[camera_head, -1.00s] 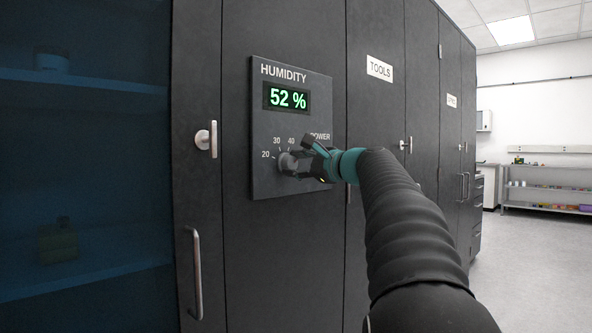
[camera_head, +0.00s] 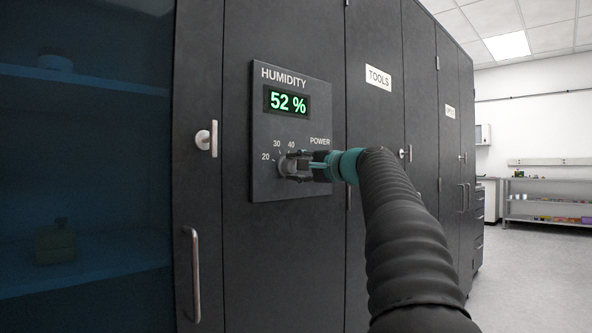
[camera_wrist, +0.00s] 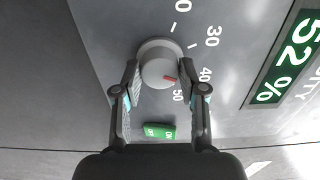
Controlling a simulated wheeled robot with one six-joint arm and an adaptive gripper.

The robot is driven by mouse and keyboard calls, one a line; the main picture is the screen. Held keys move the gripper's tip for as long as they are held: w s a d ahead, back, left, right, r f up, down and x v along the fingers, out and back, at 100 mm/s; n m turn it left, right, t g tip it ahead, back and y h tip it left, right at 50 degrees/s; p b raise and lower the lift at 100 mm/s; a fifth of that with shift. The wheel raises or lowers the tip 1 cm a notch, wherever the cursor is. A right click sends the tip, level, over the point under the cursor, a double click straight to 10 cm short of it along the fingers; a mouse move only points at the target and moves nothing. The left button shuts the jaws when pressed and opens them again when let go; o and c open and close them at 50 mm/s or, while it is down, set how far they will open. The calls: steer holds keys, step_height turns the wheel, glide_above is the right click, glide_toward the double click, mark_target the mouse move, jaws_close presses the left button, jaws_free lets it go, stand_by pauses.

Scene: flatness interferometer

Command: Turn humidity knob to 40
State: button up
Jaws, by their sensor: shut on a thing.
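The round grey humidity knob (camera_wrist: 158,56) has a red mark that points between 40 and 50, closer to 50. It also shows in the head view (camera_head: 285,167) on the dark humidity panel (camera_head: 262,188). The green display (camera_head: 287,102) reads 52 %. My gripper (camera_wrist: 160,75) is shut on the knob, with one finger on each side of it. In the head view my fingers partly hide the knob and the scale past 40.
A green power switch (camera_wrist: 160,131) sits beside the knob, between my fingers in the wrist view. Door handles (camera_head: 194,274) stick out from the dark cabinets. A glass-fronted cabinet (camera_head: 85,190) is at the left. Open floor (camera_head: 535,270) lies at the right.

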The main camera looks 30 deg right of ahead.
stand_by(0.3)
steer(key=o, duration=1.1)
steer(key=shift+o, duration=0.2)
steer(key=v, duration=1.2)
